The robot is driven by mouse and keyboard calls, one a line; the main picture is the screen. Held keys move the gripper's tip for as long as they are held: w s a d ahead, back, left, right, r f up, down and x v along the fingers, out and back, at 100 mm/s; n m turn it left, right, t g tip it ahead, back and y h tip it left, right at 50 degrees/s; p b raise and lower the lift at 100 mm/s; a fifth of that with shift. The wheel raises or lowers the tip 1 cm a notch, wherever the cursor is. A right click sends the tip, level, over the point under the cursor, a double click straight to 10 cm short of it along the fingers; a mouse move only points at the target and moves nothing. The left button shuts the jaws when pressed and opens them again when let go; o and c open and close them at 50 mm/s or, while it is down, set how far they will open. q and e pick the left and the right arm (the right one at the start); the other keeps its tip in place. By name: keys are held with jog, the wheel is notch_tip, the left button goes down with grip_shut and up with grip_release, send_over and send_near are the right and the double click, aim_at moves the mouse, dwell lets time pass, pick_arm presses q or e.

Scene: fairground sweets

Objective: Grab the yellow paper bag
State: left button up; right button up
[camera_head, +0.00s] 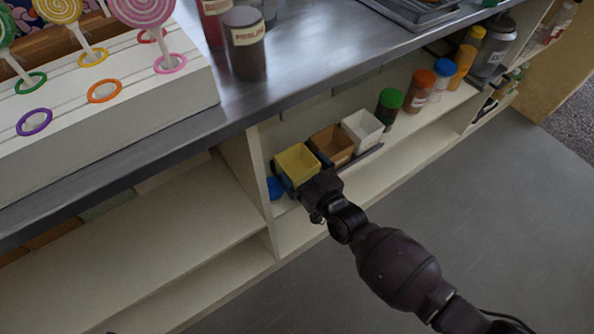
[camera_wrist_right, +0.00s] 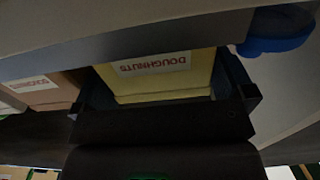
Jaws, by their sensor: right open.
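The yellow paper bag (camera_head: 297,160) is open-topped and stands on the shelf under the counter, leftmost in a row of three. In the right wrist view the yellow bag (camera_wrist_right: 165,88) shows a white label reading "DOUGHNUTS", upside down. My right gripper (camera_head: 302,174) is open, with its dark fingers on either side of the yellow bag. In the wrist view the gripper (camera_wrist_right: 168,92) has the bag between its fingers. I cannot tell whether the fingers touch it. My left gripper is not in view.
A brown bag (camera_head: 332,143) stands close beside the right-hand finger, then a white bag (camera_head: 362,131) and several jars, such as a green-lidded one (camera_head: 389,107). A blue object (camera_head: 274,188) lies just left of the gripper. The steel counter (camera_head: 310,62) overhangs the shelf.

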jog(key=shift+c, duration=0.2)
jog(key=c, duration=0.4)
jog(key=shift+c, duration=0.2)
